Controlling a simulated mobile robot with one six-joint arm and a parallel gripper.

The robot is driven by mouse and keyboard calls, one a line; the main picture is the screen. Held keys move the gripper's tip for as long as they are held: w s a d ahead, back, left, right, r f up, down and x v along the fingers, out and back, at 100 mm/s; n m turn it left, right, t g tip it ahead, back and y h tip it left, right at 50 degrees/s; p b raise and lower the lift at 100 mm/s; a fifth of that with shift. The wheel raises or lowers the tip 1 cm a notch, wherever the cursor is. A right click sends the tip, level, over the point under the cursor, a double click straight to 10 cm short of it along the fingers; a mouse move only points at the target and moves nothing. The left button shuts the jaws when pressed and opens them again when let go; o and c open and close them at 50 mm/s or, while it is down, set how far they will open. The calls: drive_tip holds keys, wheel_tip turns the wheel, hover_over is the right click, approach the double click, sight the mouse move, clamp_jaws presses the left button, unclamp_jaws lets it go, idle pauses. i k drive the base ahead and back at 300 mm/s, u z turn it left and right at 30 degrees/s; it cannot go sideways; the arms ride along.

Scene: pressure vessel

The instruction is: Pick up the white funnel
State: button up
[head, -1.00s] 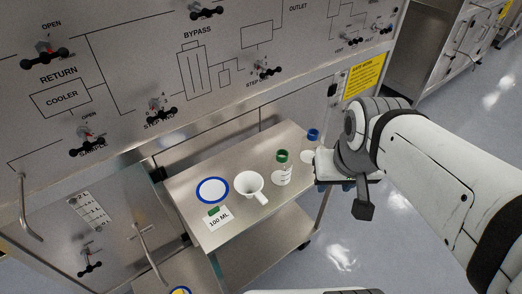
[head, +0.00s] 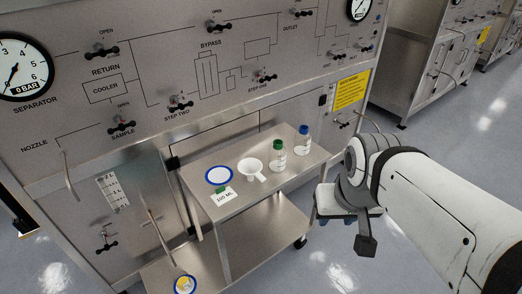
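The white funnel (head: 251,167) lies on the top shelf of a steel cart (head: 262,200), with its handle pointing toward the front right. It stands between a blue-rimmed white disc and a green-capped bottle. My gripper (head: 345,218) is at the end of my white arm, to the right of the cart and apart from the funnel. The gripper points away and down, and its fingers are mostly hidden, so I cannot tell whether they are open.
A green-capped bottle (head: 278,156) and a blue-capped bottle (head: 303,140) stand right of the funnel. The blue-rimmed disc (head: 219,175) and a "100 ML" card (head: 226,196) lie left. The valve panel (head: 200,60) rises behind the cart.

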sight(250, 167)
drive_tip(key=u, duration=0.15)
drive_tip(key=i, duration=0.9)
drive_tip(key=z, duration=0.05)
